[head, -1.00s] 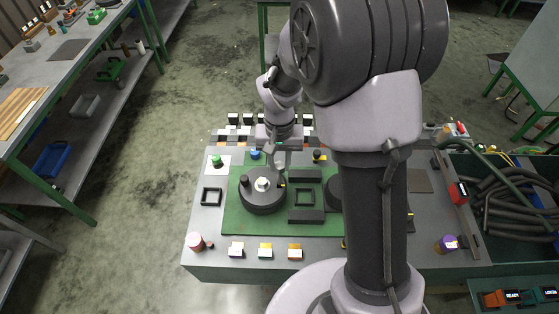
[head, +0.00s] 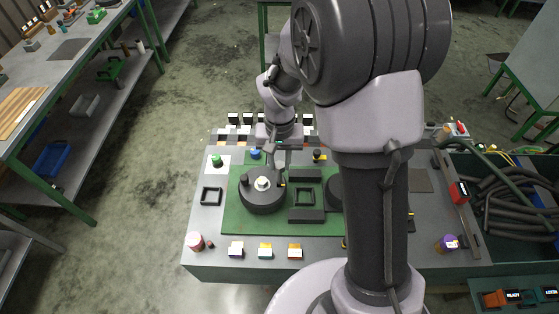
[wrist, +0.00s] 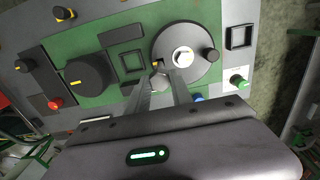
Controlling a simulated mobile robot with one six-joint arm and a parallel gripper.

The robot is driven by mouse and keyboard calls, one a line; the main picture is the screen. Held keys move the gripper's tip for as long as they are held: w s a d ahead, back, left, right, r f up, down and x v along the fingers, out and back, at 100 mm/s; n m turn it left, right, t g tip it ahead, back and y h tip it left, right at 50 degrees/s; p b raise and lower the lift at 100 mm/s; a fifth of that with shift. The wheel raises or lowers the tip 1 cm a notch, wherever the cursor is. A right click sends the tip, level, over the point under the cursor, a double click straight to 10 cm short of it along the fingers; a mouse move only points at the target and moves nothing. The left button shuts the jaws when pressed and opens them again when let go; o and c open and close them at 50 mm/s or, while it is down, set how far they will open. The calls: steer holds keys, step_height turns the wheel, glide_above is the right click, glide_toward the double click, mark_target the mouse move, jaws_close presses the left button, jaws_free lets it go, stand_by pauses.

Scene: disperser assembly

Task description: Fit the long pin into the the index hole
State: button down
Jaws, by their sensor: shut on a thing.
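My gripper (wrist: 160,80) reaches down over the green mat and is shut on a small greyish piece between its fingertips, seemingly the long pin (wrist: 160,77); its length is mostly hidden. In the head view my gripper (head: 278,170) is at the far right edge of the round dark disc (head: 262,202). The disc has a pale hub (head: 262,184) and a black knob (head: 244,180). It also shows in the wrist view (wrist: 197,75). A yellow mark (wrist: 156,64) is at the disc's edge beside the fingertips. I cannot make out the index hole or whether the pin touches anything.
Square black frames (head: 304,196) (head: 211,196) lie right and left of the disc. A second dark round part (wrist: 88,75) is partly hidden by my arm in the head view. A green knob (head: 217,160) and a blue knob (head: 255,154) stand behind. Coloured blocks (head: 265,251) line the front.

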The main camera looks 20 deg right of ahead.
mark_target(280, 183)
steer(key=shift+f+b, duration=3.7)
steer(key=shift+f, duration=0.5)
steer(key=c, duration=1.1)
jaws_free()
steer(key=shift+r, duration=0.1)
steer(key=shift+o, duration=0.2)
step_height(280, 183, up, 17)
steer(key=p, duration=0.4)
steer(key=shift+r, duration=0.2)
steer(key=s+a+f+t+y+b, duration=0.1)
steer(key=s+a+f+t+b, duration=0.1)
steer(key=s+b, duration=0.6)
steer(key=s+a+f+t+y+b, duration=0.1)
steer(key=s+f+b, duration=0.4)
steer(key=s, duration=0.6)
steer(key=a+t+b, duration=0.1)
steer(key=t+b, duration=0.1)
steer(key=shift+f+m+t+b, duration=0.15)
steer(key=shift+m+t+b, duration=0.25)
